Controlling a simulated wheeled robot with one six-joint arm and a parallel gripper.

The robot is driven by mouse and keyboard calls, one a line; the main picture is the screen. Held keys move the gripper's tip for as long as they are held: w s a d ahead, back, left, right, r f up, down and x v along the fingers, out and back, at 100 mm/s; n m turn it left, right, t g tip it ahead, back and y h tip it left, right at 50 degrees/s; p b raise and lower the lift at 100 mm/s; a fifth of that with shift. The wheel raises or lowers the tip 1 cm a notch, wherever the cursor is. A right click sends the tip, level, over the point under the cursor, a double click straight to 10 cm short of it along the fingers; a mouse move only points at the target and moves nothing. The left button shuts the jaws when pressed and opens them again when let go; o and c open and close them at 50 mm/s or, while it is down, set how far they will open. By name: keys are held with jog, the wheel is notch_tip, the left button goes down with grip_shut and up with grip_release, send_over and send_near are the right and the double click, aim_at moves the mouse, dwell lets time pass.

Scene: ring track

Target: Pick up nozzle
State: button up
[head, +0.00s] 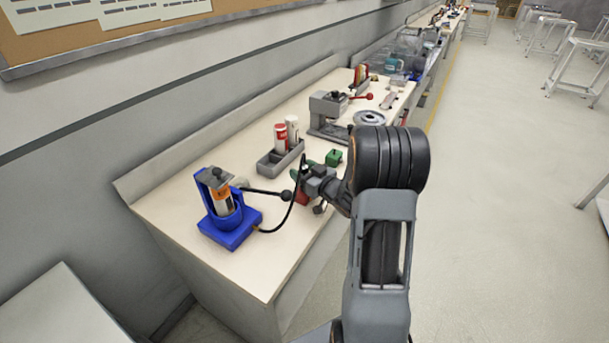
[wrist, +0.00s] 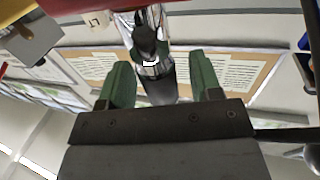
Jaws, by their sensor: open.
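My gripper (head: 312,178) is low over the bench, right of the blue stand. In the wrist view its two green fingers (wrist: 160,82) are apart. A metallic cylinder with a dark lower part (wrist: 160,80) shows between them; it looks like the nozzle, but I cannot tell whether the fingers touch it. A black hose (head: 291,217) runs from the blue base up to beside the gripper. In the head view the nozzle cannot be made out, as the gripper and wrist cover that spot.
The blue stand (head: 228,233) holds an orange and white bottle (head: 222,201). A black-knobbed lever (head: 262,191) reaches toward the gripper.

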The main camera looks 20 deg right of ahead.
jog(key=shift+w+a, duration=0.2)
jog(key=shift+w, duration=0.45)
jog(key=c, duration=1.1)
jog(key=shift+r, duration=0.1)
